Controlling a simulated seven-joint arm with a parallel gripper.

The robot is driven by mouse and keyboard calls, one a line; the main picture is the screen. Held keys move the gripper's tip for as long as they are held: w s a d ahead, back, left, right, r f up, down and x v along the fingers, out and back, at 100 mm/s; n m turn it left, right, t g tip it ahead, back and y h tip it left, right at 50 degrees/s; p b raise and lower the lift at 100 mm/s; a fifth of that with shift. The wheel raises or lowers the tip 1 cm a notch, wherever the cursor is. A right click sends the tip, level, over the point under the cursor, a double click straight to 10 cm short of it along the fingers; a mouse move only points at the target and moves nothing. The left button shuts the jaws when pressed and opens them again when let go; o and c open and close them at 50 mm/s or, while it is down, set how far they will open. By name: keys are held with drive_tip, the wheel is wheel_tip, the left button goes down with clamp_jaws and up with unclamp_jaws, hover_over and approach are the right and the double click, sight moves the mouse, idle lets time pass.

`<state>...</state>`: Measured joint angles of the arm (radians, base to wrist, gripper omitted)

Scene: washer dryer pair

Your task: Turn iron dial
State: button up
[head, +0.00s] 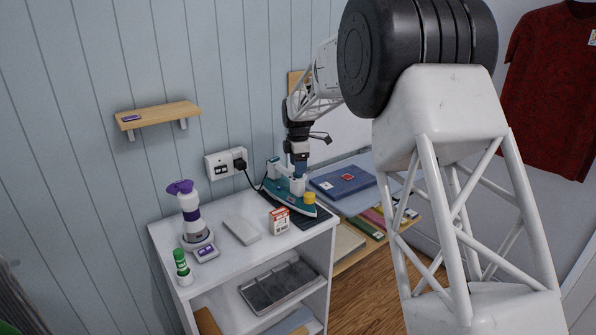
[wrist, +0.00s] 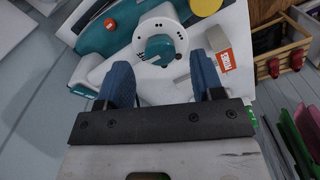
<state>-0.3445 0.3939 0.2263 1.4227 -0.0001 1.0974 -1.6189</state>
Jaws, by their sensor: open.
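The iron (head: 290,200) is teal and white with a yellow cap. It stands on a dark mat on top of the white shelf unit in the head view. In the wrist view the iron (wrist: 108,34) fills the upper part. Its dial (wrist: 158,50) is a teal knob inside a white ring with small marks around it. My gripper (wrist: 163,75) is open, with its two blue fingers apart and nothing between them. The dial shows just beyond the gap between the fingertips. In the head view my gripper (head: 299,167) is over the iron, and its fingertips are partly hidden.
On the shelf unit (head: 160,236) stand a white and purple device (head: 190,215), a green-capped bottle (head: 182,267) and a small red-and-white box (head: 279,221) close to the iron. A black plug (head: 239,163) sits in the wall socket behind. A desk with a blue folder (head: 342,181) is at right.

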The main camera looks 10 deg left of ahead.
drive_tip(key=shift+f, duration=1.25)
drive_tip(key=c, duration=0.9)
drive_tip(key=shift+c, duration=0.2)
